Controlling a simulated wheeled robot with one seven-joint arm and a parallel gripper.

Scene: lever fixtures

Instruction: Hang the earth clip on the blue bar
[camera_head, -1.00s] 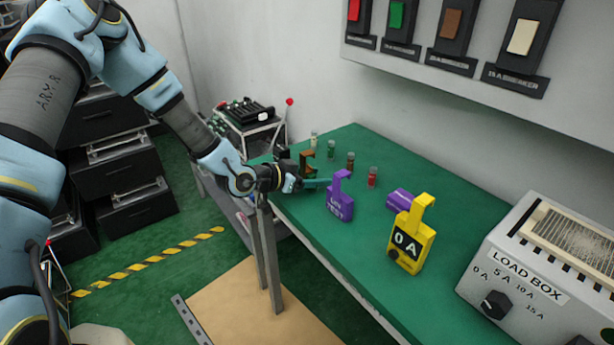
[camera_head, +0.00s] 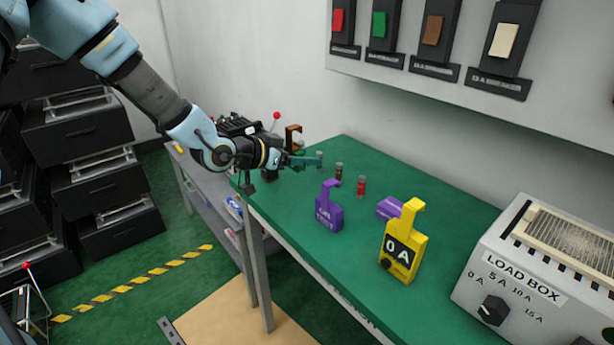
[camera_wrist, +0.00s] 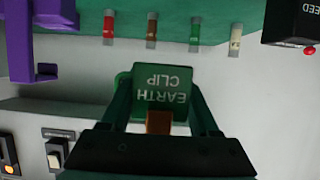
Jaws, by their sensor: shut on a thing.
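The earth clip (camera_wrist: 160,90) is a green block with white lettering, upside down in the wrist view, with a copper-brown part (camera_wrist: 159,122) at its lower edge. My gripper (camera_head: 304,161) is shut on it, one finger on each side. My gripper is over the far left end of the green table, apart from the other tags. I cannot make out a blue bar in either view.
A purple tag (camera_head: 328,208) and a yellow 0 A tag (camera_head: 402,245) stand on the green table (camera_head: 300,255). Small coloured fuses, one red (camera_head: 361,187), stand behind. A load box (camera_head: 540,265) is at the right. Breaker switches (camera_head: 435,30) are on the wall panel.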

